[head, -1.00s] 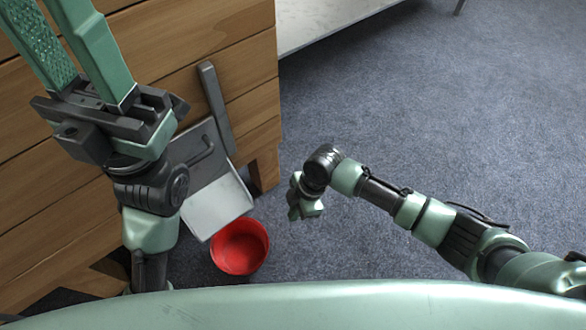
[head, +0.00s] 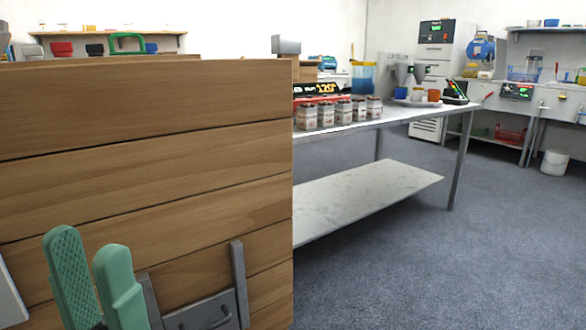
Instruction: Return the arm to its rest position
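My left gripper (head: 89,258) shows at the lower left of the head view. Its two green fingers point upward, stand apart and have nothing between them. They are in front of the wooden plank wall (head: 150,130); I cannot tell how close. The rest of the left arm is below the picture. My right arm and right gripper are out of view.
A grey metal piece with a handle (head: 205,312) is against the planks, right of the gripper. A long table (head: 350,130) carries several jars, with a lower shelf (head: 370,195). Open carpet (head: 420,270) lies at the right. A white bucket (head: 554,163) stands far right.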

